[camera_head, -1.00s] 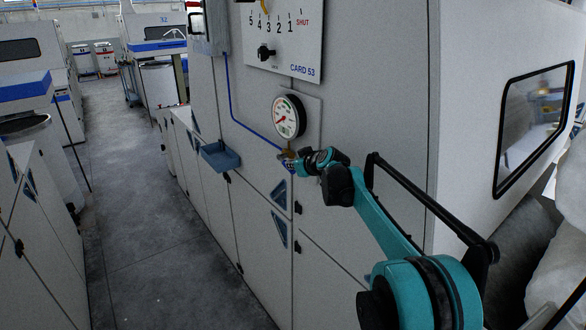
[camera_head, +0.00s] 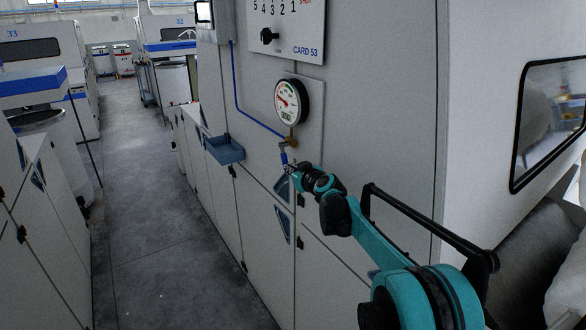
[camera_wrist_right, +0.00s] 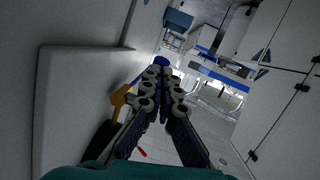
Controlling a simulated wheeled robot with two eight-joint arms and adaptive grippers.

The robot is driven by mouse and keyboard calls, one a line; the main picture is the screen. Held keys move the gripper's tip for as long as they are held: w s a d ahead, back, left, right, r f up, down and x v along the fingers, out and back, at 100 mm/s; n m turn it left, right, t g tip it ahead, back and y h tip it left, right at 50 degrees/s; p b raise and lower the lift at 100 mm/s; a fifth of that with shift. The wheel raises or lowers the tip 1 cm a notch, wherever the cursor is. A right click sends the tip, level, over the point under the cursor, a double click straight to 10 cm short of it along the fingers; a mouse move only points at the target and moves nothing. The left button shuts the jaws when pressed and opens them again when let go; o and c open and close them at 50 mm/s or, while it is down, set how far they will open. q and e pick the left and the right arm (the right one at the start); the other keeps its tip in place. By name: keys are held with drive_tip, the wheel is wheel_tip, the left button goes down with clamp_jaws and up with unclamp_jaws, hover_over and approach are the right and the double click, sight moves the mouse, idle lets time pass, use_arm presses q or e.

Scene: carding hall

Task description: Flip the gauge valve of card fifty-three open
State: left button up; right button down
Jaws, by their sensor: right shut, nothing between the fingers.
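The round gauge (camera_head: 290,103) of card 53 is on the grey machine side, its red needle pointing up and left. Below it sits a brass valve fitting (camera_head: 291,143), where the blue pipe ends. A short blue lever (camera_head: 284,158) points down from the fitting, its lower end close to my right gripper. My right gripper (camera_head: 289,171) is shut and empty, just below the valve. In the right wrist view the shut fingers (camera_wrist_right: 164,75) have a blue piece (camera_wrist_right: 161,61) at their tips; contact is unclear. The brass fitting (camera_wrist_right: 120,100) is left of them. My left gripper is not in view.
A CARD 53 scale plate (camera_head: 287,30) with a black knob is above the gauge. A small blue tray (camera_head: 225,149) juts out left of the valve. The aisle floor (camera_head: 150,210) is clear. A dark window (camera_head: 550,125) is at the right.

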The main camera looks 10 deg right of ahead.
drive_tip(key=shift+w+a+f+b, duration=0.2)
drive_tip(key=shift+w+f, duration=0.3)
drive_tip(key=shift+w, duration=0.15)
drive_tip(key=shift+w+a+f+b, duration=0.15)
drive_tip(key=shift+w+a+f, duration=0.05)
drive_tip(key=shift+w+f, duration=0.35)
drive_tip(key=shift+w, duration=0.1)
drive_tip(key=shift+a, duration=0.1)
